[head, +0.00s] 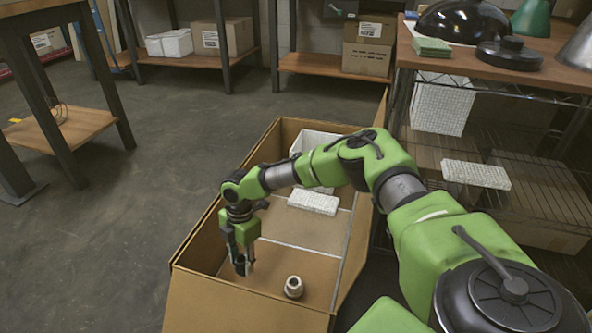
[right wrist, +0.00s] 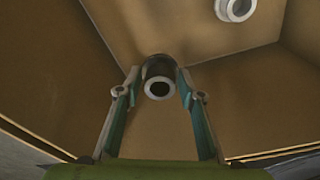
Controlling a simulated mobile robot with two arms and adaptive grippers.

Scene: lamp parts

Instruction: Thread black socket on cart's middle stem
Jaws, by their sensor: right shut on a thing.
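My right gripper (head: 243,266) is inside the open cardboard box (head: 230,310), pointing down. In the right wrist view, its two fingers (right wrist: 152,92) are shut on a small dark socket (right wrist: 158,72) with a pale ring around a dark opening facing the camera. I cannot make out a stem. My left gripper is out of view.
White packages (head: 313,202) lie farther back in the box. The box walls surround the right gripper closely. A wooden-topped wire rack (head: 560,82) on the right bears a black shade (head: 462,20), a black round base (head: 510,54) and a green shade (head: 532,17).

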